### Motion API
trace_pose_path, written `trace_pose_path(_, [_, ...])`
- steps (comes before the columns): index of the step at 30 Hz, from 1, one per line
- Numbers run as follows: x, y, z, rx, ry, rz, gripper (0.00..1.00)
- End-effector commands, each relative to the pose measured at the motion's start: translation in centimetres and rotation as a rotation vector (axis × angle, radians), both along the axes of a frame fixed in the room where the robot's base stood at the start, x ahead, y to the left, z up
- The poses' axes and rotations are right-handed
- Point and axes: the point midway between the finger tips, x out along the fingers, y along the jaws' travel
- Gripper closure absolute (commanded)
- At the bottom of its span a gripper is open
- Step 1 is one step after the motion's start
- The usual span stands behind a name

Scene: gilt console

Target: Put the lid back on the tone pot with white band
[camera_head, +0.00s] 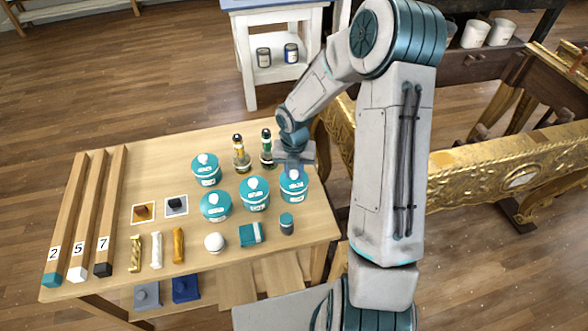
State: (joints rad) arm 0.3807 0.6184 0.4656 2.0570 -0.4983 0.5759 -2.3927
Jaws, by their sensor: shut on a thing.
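Several pots with teal lids and pale label bands stand on the wooden table: a back-left pot (207,170), a front-left pot (215,206), a middle pot (254,194) and a right pot (294,189). My gripper (294,170) points down directly over the right pot, shut on a teal lid (293,178) at its top. The lid is at or very close to the pot's rim; whether it is seated cannot be told. The fingers partly hide the lid's top. Which pot has the distinct white band is too small to tell.
Two dark-capped bottles (241,153) stand just behind the pots, close to my gripper. In front are a white ball (214,242), a teal box (251,234) and a small dark jar (287,222). Numbered wooden bars (87,210) lie at the left. A gilt frame (500,155) stands right of the table.

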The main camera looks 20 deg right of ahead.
Motion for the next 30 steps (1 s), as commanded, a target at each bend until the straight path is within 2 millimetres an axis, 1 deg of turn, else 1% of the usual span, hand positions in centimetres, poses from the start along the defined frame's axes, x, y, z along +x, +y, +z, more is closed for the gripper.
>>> trace_pose_path(9, [0.00,0.01,-0.02,0.000,0.000,0.000,0.98])
trace_pose_path(10, [0.00,0.01,-0.02,0.000,0.000,0.000,0.68])
trace_pose_path(12, [0.00,0.01,-0.02,0.000,0.000,0.000,0.51])
trace_pose_path(18, [0.01,0.01,-0.01,0.000,0.000,0.000,0.51])
trace_pose_path(20, [0.00,0.01,-0.02,0.000,0.000,0.000,0.35])
trace_pose_path(21, [0.00,0.01,-0.02,0.000,0.000,0.000,0.30])
trace_pose_path(30, [0.00,0.01,0.09,0.000,0.000,0.000,0.30])
